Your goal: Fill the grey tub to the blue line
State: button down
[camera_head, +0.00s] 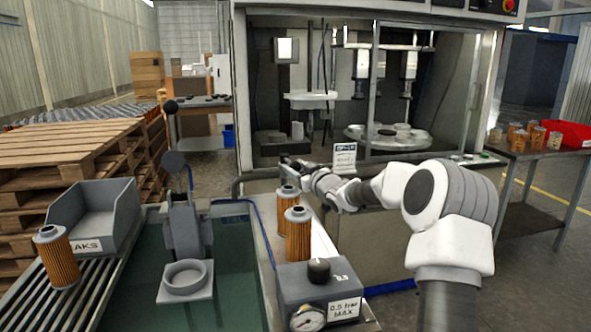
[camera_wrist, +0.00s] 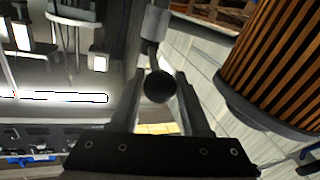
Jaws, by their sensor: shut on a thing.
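My gripper (camera_head: 292,170) reaches left over the bench in the head view. In the wrist view its two fingers (camera_wrist: 162,100) are closed around a black ball knob (camera_wrist: 158,87) on a short stem below a grey cylinder (camera_wrist: 155,24). In the head view the knob cannot be made out. A sunken tub (camera_head: 236,245) with a dark green inside lies left of the gripper. A thin blue line (camera_head: 258,222) runs by its far right corner; I cannot tell if it is a mark or a hose. The water level is unclear.
A clamp fixture (camera_head: 183,225) with a ring stands in the tub. Orange cartridges (camera_head: 298,238) stand right of it, one close to my gripper. A gauge box (camera_head: 318,290) is in front. A grey bin (camera_head: 95,212) and another cartridge (camera_head: 57,257) are left.

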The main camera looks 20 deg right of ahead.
jog(key=shift+a, duration=0.1)
jog(key=shift+c, duration=1.9)
grip_release()
jog(key=s+d+p, duration=0.3)
jog(key=s, duration=1.4)
jog(key=shift+d, duration=0.2)
jog(key=shift+c, duration=0.3)
